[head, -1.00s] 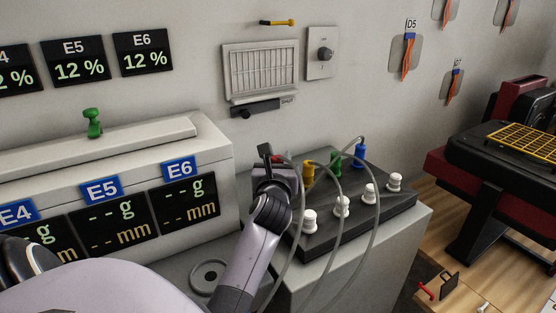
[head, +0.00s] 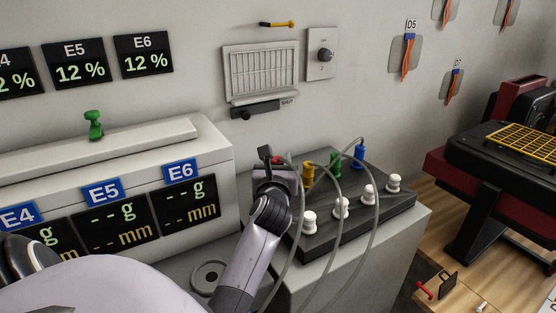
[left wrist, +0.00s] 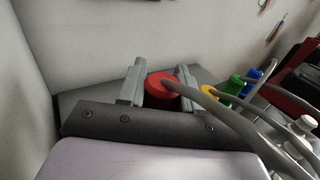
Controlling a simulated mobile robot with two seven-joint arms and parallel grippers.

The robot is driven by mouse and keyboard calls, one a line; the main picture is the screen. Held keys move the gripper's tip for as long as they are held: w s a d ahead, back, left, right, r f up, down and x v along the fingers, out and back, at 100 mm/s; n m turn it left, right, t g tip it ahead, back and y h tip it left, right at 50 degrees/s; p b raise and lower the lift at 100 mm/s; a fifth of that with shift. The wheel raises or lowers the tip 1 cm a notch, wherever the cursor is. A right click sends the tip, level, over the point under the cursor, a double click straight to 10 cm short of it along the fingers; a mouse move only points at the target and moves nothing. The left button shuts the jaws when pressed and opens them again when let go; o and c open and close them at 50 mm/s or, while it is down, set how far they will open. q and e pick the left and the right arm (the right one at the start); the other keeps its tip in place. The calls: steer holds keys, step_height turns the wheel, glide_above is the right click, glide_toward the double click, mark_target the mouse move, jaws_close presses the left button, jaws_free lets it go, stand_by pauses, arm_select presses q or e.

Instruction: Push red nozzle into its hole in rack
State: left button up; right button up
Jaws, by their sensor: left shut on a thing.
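The red nozzle (left wrist: 163,84) is between the two fingers of my left gripper (left wrist: 160,82) in the left wrist view, with a grey hose running from its top to the right. In the head view only a small red part of the nozzle (head: 277,159) shows beside my left gripper (head: 268,155). My left gripper is shut on it at the left end of the dark rack (head: 330,220). The red nozzle's hole and lower end are hidden, so I cannot tell how deep it sits. My right gripper is not in view.
Yellow (head: 308,171), green (head: 336,164) and blue (head: 359,154) nozzles stand in the rack to the right, with grey hoses looping forward. Several white knobs (head: 341,208) line its front. A white machine (head: 215,155) with displays stands left, and the wall is close behind.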

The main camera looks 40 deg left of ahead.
arm_select(q)
steer(key=shift+f+b, duration=0.45)
steer(key=shift+f, duration=0.15)
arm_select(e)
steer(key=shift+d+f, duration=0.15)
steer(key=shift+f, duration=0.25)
arm_select(q)
steer(key=shift+f+b, duration=0.95)
steer(key=shift+f, duration=0.5)
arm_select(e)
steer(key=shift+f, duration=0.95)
arm_select(q)
steer(key=o, duration=1.1)
